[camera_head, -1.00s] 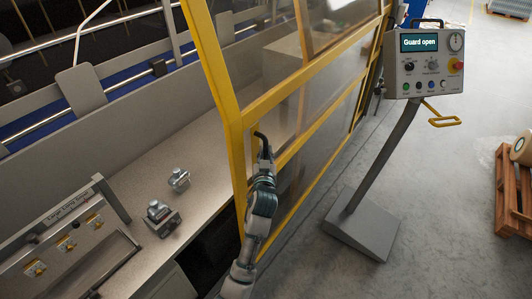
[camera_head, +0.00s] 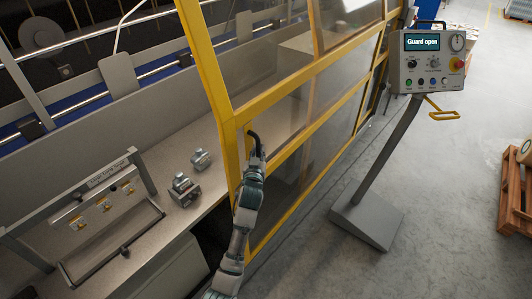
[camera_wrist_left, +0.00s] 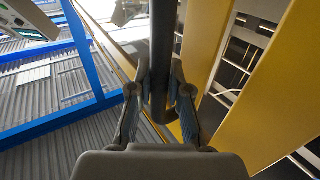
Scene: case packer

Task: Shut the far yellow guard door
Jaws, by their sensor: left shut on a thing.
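The yellow-framed guard door (camera_head: 231,150) with clear panels runs away from me along the machine's front in the head view. Its black handle (camera_head: 254,140) stands near the yellow post on the door's near edge. My left gripper (camera_head: 258,158) is at this handle. In the left wrist view, the two fingers of my left gripper (camera_wrist_left: 160,92) close on the dark handle bar (camera_wrist_left: 163,40) from both sides. Yellow frame members (camera_wrist_left: 207,45) stand close beside it. The panel's screen (camera_head: 422,42) reads "Guard open". My right gripper is not in view.
A grey control panel (camera_head: 427,80) stands on a slanted post with a grey foot (camera_head: 367,218) to the right. A machine bed (camera_head: 160,150) with metal clamps (camera_head: 185,188) lies at left. A wooden pallet (camera_head: 514,205) sits at the far right. The floor between is clear.

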